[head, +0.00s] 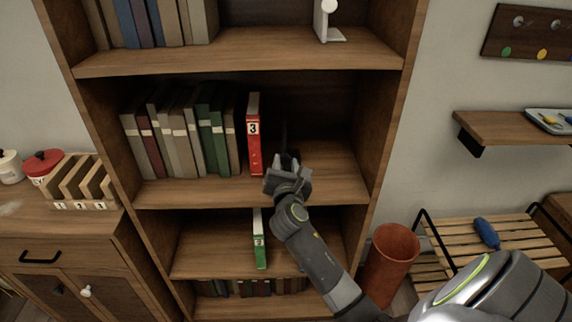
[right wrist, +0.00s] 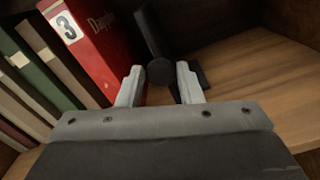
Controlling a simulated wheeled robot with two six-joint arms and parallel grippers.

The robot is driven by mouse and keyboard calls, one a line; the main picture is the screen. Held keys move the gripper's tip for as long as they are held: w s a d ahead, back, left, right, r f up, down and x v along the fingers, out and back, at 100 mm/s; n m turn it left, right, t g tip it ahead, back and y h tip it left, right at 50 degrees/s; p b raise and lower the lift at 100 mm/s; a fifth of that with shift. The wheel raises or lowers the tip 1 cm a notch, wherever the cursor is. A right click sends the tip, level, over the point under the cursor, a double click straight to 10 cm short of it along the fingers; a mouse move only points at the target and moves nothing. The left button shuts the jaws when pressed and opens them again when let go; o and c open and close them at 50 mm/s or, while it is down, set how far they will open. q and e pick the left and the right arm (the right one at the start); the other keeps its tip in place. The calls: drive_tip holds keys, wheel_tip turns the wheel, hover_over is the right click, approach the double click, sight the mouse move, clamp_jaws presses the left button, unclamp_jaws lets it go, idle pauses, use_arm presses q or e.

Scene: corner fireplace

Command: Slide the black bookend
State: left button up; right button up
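The black bookend (head: 284,135) stands upright on the middle shelf, to the right of the red book marked 3 (head: 254,140); it is dark and partly hidden by my gripper in the head view. In the right wrist view the bookend (right wrist: 149,30) shows its upright plate, a round knob facing me and part of its base at the right. My right gripper (head: 287,164) is in front of it. My left gripper is not in view.
A row of several books (head: 185,135) stands left of the red book. The middle shelf (head: 335,170) is bare to the right, up to the bookcase side wall. A green book (head: 260,240) stands on the shelf below. A reddish bin (head: 390,255) stands right of the bookcase.

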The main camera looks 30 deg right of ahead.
clamp_jaws()
drive_tip(key=w+a, duration=0.1)
drive_tip(key=a, duration=0.1)
drive_tip(key=w+a, duration=0.3)
drive_tip(key=a, duration=0.2)
drive_tip(key=shift+w, duration=0.15)
drive_tip(key=shift+o, duration=2.1)
unclamp_jaws()
